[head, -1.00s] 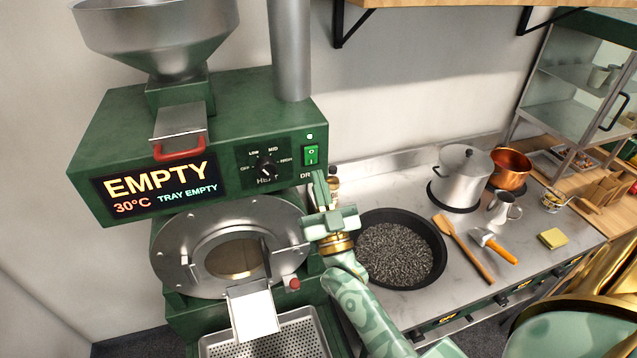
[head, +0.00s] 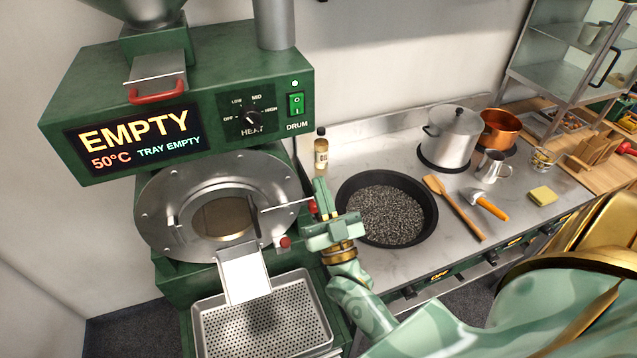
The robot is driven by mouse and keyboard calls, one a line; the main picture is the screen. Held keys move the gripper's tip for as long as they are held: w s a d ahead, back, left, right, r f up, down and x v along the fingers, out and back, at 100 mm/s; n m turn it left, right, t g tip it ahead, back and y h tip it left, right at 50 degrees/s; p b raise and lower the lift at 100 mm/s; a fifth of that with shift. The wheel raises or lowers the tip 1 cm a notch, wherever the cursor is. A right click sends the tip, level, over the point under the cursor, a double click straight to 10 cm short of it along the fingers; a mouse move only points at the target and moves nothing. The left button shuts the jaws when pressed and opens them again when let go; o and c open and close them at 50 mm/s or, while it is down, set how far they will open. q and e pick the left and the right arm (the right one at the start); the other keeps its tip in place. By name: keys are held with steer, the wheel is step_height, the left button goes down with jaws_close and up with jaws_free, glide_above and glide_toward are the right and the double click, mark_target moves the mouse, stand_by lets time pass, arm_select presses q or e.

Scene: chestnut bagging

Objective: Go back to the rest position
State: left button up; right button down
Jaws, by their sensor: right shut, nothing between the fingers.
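My right gripper (head: 322,205) is shut and empty, raised in front of the green roaster's (head: 190,75) right side and to the left of the black pan. My right arm (head: 360,305) comes in from the lower right. The roaster's display (head: 135,140) reads EMPTY, 50°C, TRAY EMPTY. My left gripper is not in view.
A black pan (head: 432,232) full of dark grains stands on the counter (head: 455,265). Behind and right are a lidded pot (head: 452,137), a copper pot (head: 500,130), a wooden spatula (head: 458,210), and an orange-handled tool (head: 490,206). The perforated tray (head: 262,325) below the chute is empty.

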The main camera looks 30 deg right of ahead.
stand_by(0.5)
steer(key=a+f+n+g+y+b, duration=0.1)
steer(key=a+f+g+y, duration=0.15)
steer(key=f, duration=0.55)
steer(key=a+f+n+g+y, duration=0.1)
steer(key=f+g, duration=0.2)
steer(key=f, duration=0.6)
steer(key=a+f+n+g+y+b, duration=0.1)
steer(key=f+g+y, duration=0.15)
steer(key=f, duration=0.55)
steer(key=s+a+f+g+b, duration=0.1)
steer(key=s+f+g, duration=0.2)
steer(key=f, duration=0.4)
steer(key=s+a+f+g+b, duration=0.1)
steer(key=s+f+g+b, duration=0.1)
steer(key=s+f, duration=0.35)
steer(key=s+d+f+n+g+b, duration=0.1)
steer(key=s+f+g+b, duration=0.4)
steer(key=s+f, duration=0.9)
steer(key=s+d+f+n+g+b, duration=0.2)
steer(key=s+f+g+b, duration=0.4)
steer(key=s+f, duration=0.9)
steer(key=shift+s+d, duration=0.65)
steer(key=shift+s, duration=0.05)
